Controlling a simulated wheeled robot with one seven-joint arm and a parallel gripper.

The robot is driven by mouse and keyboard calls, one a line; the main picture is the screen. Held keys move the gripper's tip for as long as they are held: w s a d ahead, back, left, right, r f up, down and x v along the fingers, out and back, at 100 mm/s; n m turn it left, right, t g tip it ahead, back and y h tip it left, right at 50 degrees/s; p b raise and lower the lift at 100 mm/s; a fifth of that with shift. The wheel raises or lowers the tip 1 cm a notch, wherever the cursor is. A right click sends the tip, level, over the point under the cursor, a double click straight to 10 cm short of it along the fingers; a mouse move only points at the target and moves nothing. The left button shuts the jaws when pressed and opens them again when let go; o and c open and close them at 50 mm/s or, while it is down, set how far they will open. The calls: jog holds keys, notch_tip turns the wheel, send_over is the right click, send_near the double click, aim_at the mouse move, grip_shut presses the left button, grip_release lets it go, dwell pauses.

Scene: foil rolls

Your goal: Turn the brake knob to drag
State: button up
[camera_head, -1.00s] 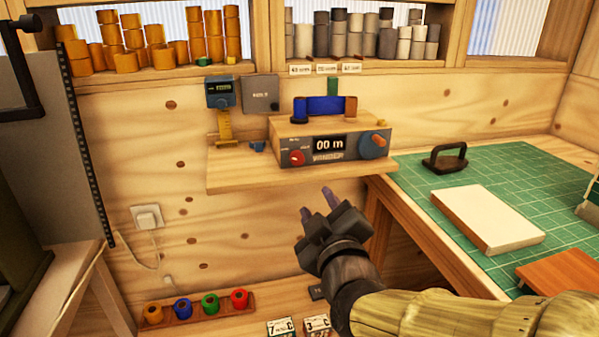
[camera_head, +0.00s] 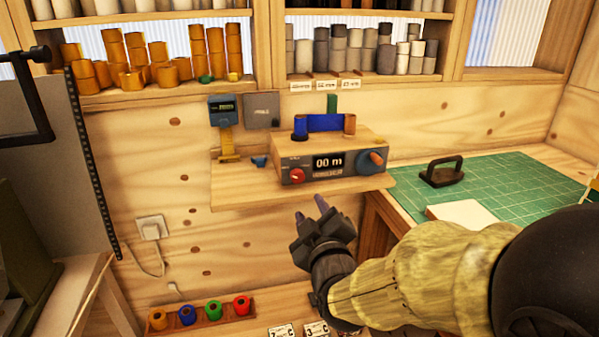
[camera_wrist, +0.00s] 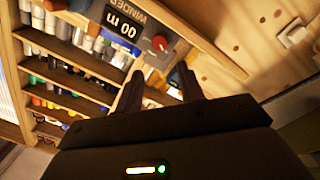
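The winder (camera_head: 333,164) is a wooden box with a grey front panel on a wall shelf. Its display (camera_head: 328,163) reads "00 m". A red knob (camera_head: 297,175) sits at the panel's left, with small markings around it too blurred to read; it also shows in the wrist view (camera_wrist: 159,43). A blue crank with an orange handle (camera_head: 375,160) is at the right. My gripper (camera_head: 309,208) is below and in front of the shelf, apart from the knob. In the wrist view its two fingers (camera_wrist: 160,90) stand apart with nothing between them.
The wooden shelf (camera_head: 230,197) juts out above my gripper. A blue gauge (camera_head: 224,111) stands left of the winder. The green cutting mat (camera_head: 520,185) with a black-handled tool (camera_head: 442,172) lies right. Coloured rolls (camera_head: 200,312) sit low on a rack.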

aim_at(298, 178)
jog(key=x, duration=1.2)
jog(key=shift+w+p, duration=0.2)
jog(key=shift+p, duration=0.2)
jog(key=c, duration=0.7)
